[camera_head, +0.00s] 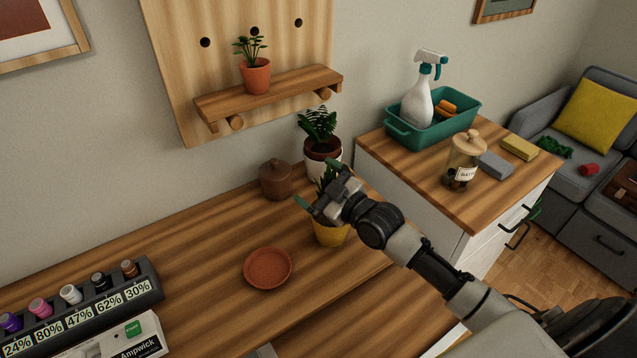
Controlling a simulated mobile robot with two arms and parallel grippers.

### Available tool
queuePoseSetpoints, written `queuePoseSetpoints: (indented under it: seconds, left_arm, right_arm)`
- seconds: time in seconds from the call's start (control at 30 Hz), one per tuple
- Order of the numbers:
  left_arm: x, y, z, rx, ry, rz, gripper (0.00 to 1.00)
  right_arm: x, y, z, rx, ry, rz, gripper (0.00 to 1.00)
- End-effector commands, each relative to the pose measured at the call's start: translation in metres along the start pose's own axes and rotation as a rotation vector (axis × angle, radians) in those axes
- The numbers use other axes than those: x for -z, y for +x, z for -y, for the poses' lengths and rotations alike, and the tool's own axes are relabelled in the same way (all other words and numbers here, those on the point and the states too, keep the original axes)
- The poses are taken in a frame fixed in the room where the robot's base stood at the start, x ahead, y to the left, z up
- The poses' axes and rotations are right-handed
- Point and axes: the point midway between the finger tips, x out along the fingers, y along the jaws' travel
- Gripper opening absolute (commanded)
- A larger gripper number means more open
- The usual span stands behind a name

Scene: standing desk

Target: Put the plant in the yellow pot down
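The yellow pot (331,235) stands at the right part of the wooden desk, partly covered by my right gripper. Its green plant (325,180) shows just behind and between the fingers. My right gripper (318,186) comes in from the lower right at the height of the leaves, above the pot's rim. Its two fingers are spread apart and I see nothing clamped between them. Whether a finger touches the leaves is hidden. My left gripper is not in view.
A terracotta saucer (268,268) lies empty left of the pot. A brown lidded jar (276,181) and a brown-and-white potted plant (322,150) stand behind. A small plant (256,76) sits on the wall shelf (290,92). The cabinet (400,160) is at right.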

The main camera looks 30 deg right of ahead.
Motion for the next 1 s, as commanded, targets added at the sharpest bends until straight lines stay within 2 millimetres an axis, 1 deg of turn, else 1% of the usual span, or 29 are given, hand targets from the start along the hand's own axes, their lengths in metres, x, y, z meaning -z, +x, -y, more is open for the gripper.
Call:
queuePoseSetpoints:
  seconds: [0.2,0.27,0.37,0.6,0.7,0.83,1.0]
  left_arm:
    - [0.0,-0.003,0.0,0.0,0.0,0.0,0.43]
    - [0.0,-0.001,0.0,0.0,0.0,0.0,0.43]
    - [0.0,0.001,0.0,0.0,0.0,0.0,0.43]
    - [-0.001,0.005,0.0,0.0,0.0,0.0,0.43]
    - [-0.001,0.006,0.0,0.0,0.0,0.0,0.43]
    - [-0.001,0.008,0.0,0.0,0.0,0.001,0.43]
    - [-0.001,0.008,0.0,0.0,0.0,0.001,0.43]
  right_arm:
    - [0.004,0.0,-0.002,0.0,0.0,-0.001,1.0]
    - [0.001,-0.005,-0.001,0.001,0.0,0.002,1.0]
    - [0.0,-0.02,0.0,0.001,0.0,0.003,1.0]
    - [0.0,-0.07,0.0,0.002,-0.001,0.004,1.0]
    - [0.0,-0.088,0.0,0.002,0.0,0.004,1.0]
    - [0.0,-0.106,0.0,0.001,0.0,0.003,1.0]
    - [0.002,-0.118,-0.001,0.0,0.001,0.001,1.0]
